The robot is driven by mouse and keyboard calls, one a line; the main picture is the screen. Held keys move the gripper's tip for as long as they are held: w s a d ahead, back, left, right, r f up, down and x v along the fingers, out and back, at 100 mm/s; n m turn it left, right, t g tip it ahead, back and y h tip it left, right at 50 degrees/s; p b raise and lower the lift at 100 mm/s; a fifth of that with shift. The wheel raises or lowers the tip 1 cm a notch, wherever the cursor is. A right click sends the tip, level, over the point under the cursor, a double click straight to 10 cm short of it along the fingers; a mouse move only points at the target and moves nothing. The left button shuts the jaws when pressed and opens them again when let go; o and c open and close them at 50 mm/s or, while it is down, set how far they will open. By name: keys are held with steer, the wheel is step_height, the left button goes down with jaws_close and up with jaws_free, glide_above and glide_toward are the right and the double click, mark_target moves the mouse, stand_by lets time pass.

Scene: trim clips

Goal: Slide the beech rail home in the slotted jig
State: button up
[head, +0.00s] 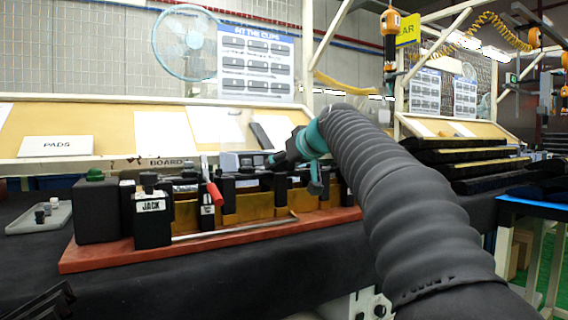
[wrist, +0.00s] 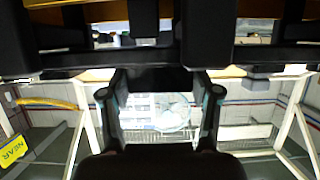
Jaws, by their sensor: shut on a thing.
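The slotted jig has a long red base (head: 150,257) and a row of black posts and blocks, on the dark bench. Tan-gold panels (head: 256,207), which may be the beech rail, show between the black posts; I cannot tell where the rail begins or ends. My gripper (head: 278,158) is over the jig's back edge, at the height of the post tops. In the wrist view its fingers (wrist: 160,92) close on a black piece (wrist: 150,78). The contact is too dark to make out in the head view.
A red-handled lever (head: 213,190) stands up from the jig, left of my gripper. A black block marked JACK (head: 152,220) is at its left end. A thin metal rod (head: 235,227) lies along its front. A grey tray (head: 40,217) sits far left. Black stacked strips (head: 465,155) are at right.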

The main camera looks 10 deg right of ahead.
steer(key=shift+s+a, duration=0.2)
steer(key=shift+a, duration=0.3)
steer(key=shift+s+a, duration=0.15)
steer(key=shift+a, duration=0.35)
stand_by(0.3)
steer(key=o, duration=1.5)
steer(key=shift+a, duration=0.2)
steer(key=shift+d+f, duration=0.1)
steer(key=v, duration=1.2)
steer(key=s+f+g, duration=0.1)
steer(key=s+f, duration=0.3)
steer(key=f, duration=0.2)
steer(key=s+a+f+m+g+h+p, duration=0.1)
steer(key=s+f, duration=0.3)
steer(key=f, duration=0.2)
steer(key=s+a+f+m+g+h+p, duration=0.1)
steer(key=s+f, duration=0.3)
steer(key=f, duration=0.1)
steer(key=shift+s+a+f+g, duration=0.15)
steer(key=shift+s+f+g, duration=0.25)
steer(key=s+f+g+h+p, duration=0.1)
steer(key=s+f, duration=0.7)
steer(key=f, duration=0.2)
steer(key=s+d+f+m+g+h, duration=0.1)
steer(key=s+f+g, duration=0.1)
steer(key=s+f, duration=0.6)
step_height(320, 180, down, 3)
steer(key=shift+r+m+p, duration=0.1)
steer(key=shift+m+p, duration=0.2)
steer(key=shift+p, duration=0.1)
